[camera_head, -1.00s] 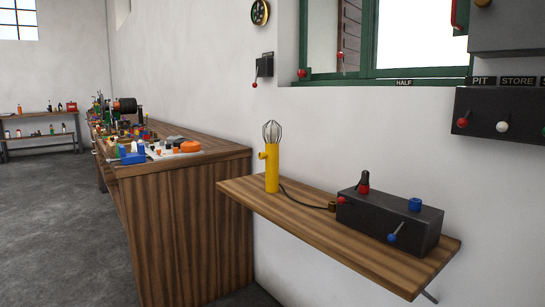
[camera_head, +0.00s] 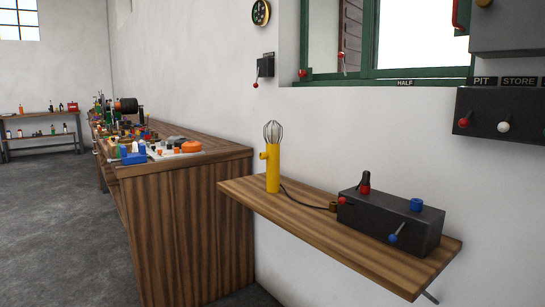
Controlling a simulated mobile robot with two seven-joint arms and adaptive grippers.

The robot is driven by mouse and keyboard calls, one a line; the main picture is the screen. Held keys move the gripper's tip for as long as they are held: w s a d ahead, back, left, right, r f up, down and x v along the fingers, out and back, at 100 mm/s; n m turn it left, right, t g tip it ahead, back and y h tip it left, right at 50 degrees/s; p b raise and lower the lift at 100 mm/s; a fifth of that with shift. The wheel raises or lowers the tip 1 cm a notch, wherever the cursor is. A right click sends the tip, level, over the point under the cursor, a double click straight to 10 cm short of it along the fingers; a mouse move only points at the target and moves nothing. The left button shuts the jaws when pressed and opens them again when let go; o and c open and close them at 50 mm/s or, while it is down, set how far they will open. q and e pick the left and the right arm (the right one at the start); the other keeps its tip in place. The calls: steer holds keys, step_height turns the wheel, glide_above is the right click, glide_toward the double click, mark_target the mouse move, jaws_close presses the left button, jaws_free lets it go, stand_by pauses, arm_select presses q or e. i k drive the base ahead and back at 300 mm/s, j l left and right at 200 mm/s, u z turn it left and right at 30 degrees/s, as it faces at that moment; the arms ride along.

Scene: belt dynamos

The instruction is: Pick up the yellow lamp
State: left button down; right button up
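The yellow lamp (camera_head: 273,169) stands upright on a wooden wall shelf (camera_head: 285,213), near the shelf's left end. It has a yellow cylindrical handle with a small side knob and a wire cage around the bulb on top. A dark cable (camera_head: 305,202) runs from its base to the right, toward a brown plug at a black box. Neither of my grippers is in view.
The black box (camera_head: 388,222) with red and blue controls sits on the shelf's right part. A wooden workbench (camera_head: 190,210) crowded with small parts stands to the left. A lever box (camera_head: 264,66) and a switch panel (camera_head: 500,115) hang on the wall.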

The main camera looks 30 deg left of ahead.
mark_target(272, 148)
steer(key=i+j, duration=0.15)
steer(key=j, duration=0.3)
steer(key=i+j+z, duration=0.15)
steer(key=j, duration=0.3)
steer(key=i+j, duration=0.15)
steer(key=j, duration=0.3)
steer(key=i+j+z, duration=0.15)
steer(key=j, duration=0.35)
steer(key=i+j, duration=0.1)
steer(key=j, duration=0.35)
steer(key=i+j+z, duration=0.15)
steer(key=j, duration=0.35)
steer(key=k, duration=0.05)
